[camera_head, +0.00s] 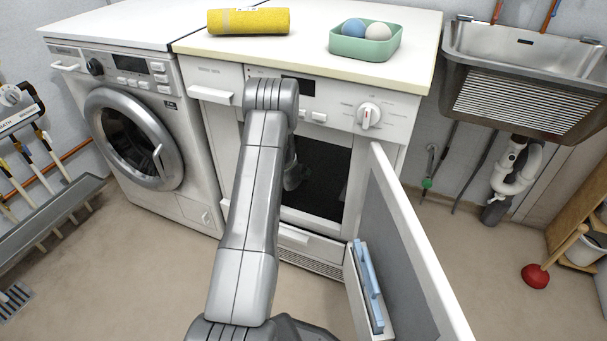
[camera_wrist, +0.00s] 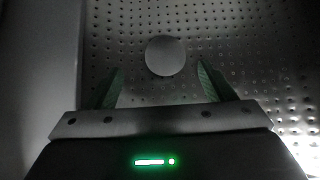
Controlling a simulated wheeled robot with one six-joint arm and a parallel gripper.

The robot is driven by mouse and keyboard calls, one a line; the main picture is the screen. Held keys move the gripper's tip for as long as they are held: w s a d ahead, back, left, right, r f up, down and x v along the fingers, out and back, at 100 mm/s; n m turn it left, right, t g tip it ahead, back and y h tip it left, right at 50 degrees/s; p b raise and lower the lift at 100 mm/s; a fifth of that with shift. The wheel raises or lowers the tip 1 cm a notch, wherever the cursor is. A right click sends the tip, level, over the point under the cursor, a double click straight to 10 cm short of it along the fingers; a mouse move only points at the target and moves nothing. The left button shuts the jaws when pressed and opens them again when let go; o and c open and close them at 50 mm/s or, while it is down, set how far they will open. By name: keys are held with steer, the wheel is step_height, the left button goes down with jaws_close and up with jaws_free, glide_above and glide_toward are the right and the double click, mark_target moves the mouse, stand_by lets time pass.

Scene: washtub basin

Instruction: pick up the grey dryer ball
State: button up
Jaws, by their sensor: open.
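The grey dryer ball (camera_wrist: 165,55) shows in the wrist view as a plain round grey ball against a perforated metal surface. My gripper (camera_wrist: 160,69) is open, with its two green fingers apart on the left and right of the picture. The ball appears between and slightly beyond the fingertips, and I see no finger touching it. The gap in depth is hard to judge in the dim light. In the head view, my arm reaches into the dark opening of the right machine (camera_head: 340,120), and the gripper and this ball are hidden there.
The machine's open door (camera_head: 405,240) stands at the right of the opening. A green tub (camera_head: 364,48) on top holds a blue ball (camera_head: 353,28) and a pale ball (camera_head: 378,31), beside a yellow roll (camera_head: 248,21). A smooth wall (camera_wrist: 40,80) lies left in the wrist view.

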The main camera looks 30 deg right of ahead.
steer(key=shift+x, duration=1.2)
steer(key=x, duration=0.1)
steer(key=b+x, duration=0.1)
steer(key=x, duration=0.3)
steer(key=shift+s+d+f, duration=0.1)
steer(key=shift+s+d, duration=0.1)
steer(key=shift+s, duration=0.15)
steer(key=c, duration=1.1)
